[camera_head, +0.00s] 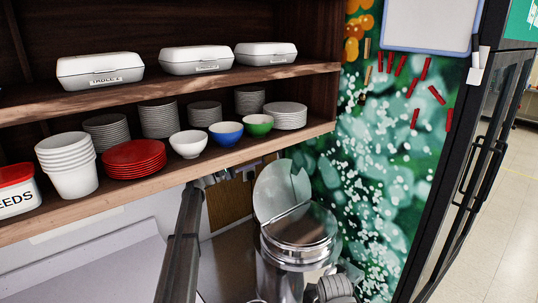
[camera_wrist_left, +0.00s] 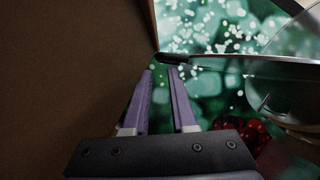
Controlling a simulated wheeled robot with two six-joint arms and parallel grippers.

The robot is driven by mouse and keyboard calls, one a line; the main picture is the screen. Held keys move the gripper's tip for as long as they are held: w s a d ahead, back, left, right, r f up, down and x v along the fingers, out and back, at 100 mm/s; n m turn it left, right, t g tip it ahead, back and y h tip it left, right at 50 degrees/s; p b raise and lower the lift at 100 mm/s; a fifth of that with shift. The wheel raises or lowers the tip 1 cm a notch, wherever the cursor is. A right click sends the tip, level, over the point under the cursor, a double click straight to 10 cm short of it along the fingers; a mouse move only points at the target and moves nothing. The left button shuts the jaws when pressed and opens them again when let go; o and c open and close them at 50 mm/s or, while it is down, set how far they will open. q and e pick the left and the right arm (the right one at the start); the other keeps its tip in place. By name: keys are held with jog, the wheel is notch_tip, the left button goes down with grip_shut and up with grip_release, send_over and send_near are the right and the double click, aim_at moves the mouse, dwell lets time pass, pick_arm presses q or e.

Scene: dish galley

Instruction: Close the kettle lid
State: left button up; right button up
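The steel kettle (camera_head: 299,240) stands low in the head view, below the shelf and right of my left arm. Its round lid (camera_head: 279,190) is raised, standing steeply up at the kettle's back left. My left gripper (camera_head: 228,176) is just under the lower shelf, left of the lid, partly hidden by the shelf edge. In the left wrist view its two purple fingers (camera_wrist_left: 162,72) are apart with nothing between them. A thin grey edge with a dark end (camera_wrist_left: 175,58), seemingly part of the lid, lies just beyond the fingertips. My right gripper is not in view.
The lower shelf (camera_head: 120,193) runs close above my left gripper, holding plates, bowls and cups. White boxes (camera_head: 196,60) sit on the upper shelf. A green patterned wall (camera_head: 375,170) is behind and right of the kettle. A dark-framed glass cabinet (camera_head: 475,160) stands at right.

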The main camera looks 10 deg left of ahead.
pick_arm(q)
jog(key=p+x, duration=0.1)
jog(key=x, duration=0.5)
jog(key=shift+d, duration=0.1)
grip_shut()
dwell(1.2)
